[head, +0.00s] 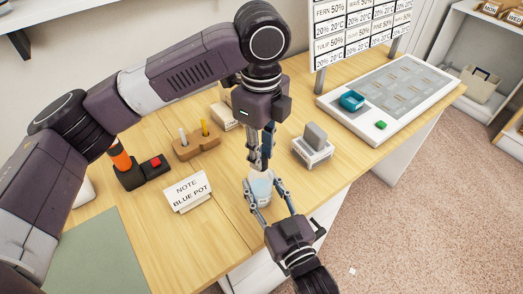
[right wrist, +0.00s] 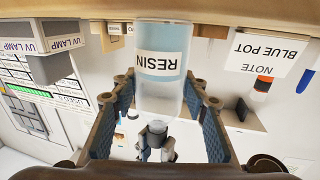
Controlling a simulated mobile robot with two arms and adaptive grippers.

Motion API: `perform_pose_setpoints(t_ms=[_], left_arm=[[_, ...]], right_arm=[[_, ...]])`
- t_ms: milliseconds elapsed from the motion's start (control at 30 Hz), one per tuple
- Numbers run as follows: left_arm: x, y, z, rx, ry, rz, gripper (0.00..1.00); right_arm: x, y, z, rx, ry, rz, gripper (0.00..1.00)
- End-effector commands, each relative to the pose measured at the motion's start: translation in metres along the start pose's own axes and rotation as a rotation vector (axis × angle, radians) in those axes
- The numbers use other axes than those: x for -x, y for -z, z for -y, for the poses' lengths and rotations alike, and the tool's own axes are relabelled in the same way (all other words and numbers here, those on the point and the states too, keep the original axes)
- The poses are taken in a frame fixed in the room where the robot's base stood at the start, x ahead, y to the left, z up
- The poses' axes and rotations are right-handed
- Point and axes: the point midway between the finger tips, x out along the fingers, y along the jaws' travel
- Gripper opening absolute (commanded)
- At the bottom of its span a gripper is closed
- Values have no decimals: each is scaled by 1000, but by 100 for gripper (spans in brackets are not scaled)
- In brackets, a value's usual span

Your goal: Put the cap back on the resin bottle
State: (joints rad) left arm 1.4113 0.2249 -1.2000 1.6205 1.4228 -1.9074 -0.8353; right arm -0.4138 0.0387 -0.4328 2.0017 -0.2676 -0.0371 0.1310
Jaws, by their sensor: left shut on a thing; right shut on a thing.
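The resin bottle (head: 260,188) is clear with a pale blue lower part and stands upright near the table's front edge. Its RESIN label shows upside down on the bottle in the right wrist view (right wrist: 160,65). My right gripper (head: 265,183) is shut on the bottle, one finger on each side. My left gripper (head: 260,166) points down above the bottle's mouth, shut on a small dark cap (right wrist: 157,129). The cap is at the bottle's mouth; I cannot tell whether it is seated. In the head view the left fingers hide the cap.
A NOTE BLUE POT sign (head: 188,192) stands left of the bottle. A wooden holder (head: 197,146) with pens and a grey block on a white stand (head: 313,150) are behind.

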Motion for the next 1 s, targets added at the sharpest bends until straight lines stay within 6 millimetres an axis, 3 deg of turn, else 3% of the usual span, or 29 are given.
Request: perform_pose_setpoints(t_ms=[200, 400, 533, 567, 733, 1000], left_arm=[[0, -1, 0, -404, 1, 1, 14], [0, -1, 0, -687, 1, 1, 14], [0, -1, 0, -679, 1, 1, 14], [0, -1, 0, -678, 1, 1, 24], [0, -1, 0, -677, 1, 0, 42], [0, 0, -1, -676, 0, -1, 42]], right_arm=[[0, -1, 0, 0, 0, 2, 0], [0, -1, 0, 0, 0, 3, 0], [0, -1, 0, 0, 0, 3, 0], [0, -1, 0, 0, 0, 3, 0], [0, -1, 0, 0, 0, 3, 0], [0, -1, 0, 0, 0, 3, 0]])
